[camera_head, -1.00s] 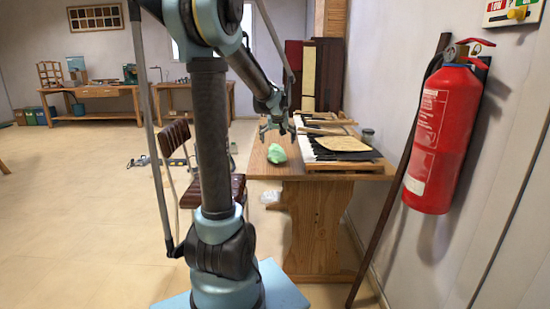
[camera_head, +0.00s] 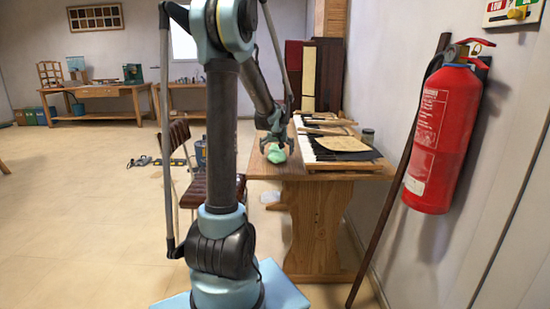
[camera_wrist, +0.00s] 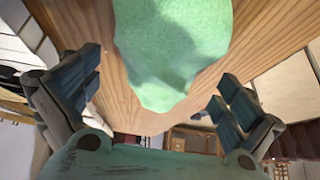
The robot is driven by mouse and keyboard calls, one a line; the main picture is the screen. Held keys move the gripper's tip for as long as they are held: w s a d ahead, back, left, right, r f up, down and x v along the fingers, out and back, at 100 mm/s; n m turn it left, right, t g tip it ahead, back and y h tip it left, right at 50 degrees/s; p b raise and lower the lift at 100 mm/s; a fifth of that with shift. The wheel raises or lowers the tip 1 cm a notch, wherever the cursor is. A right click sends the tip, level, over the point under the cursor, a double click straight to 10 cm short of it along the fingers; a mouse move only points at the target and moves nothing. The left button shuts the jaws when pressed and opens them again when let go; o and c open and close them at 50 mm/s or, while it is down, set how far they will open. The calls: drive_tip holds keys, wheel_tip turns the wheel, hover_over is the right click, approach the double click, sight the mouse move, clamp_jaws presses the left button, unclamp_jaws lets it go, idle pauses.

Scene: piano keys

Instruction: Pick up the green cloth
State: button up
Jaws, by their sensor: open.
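The green cloth (camera_head: 277,155) lies crumpled on the near left part of the wooden table (camera_head: 312,193). In the wrist view the cloth (camera_wrist: 172,45) fills the upper middle, in front of my open fingers, with part of it cut off by the top edge. My gripper (camera_head: 273,150) is low over the table, right at the cloth in the head view. In the wrist view its two fingers (camera_wrist: 158,88) are spread wide, one on each side of the cloth's lower end, and nothing is held. Whether a finger touches the cloth cannot be told.
A row of piano keys (camera_head: 307,147) and a dark sheet with a tan piece (camera_head: 343,144) lie on the table, right of the cloth. A chair (camera_head: 184,165) stands left of the table. A red extinguisher (camera_head: 443,140) hangs on the right wall.

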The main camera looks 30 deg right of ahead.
sight(277, 149)
drive_tip(key=c, duration=1.2)
wheel_tip(277, 149, up, 10)
drive_tip(key=shift+r, duration=0.1)
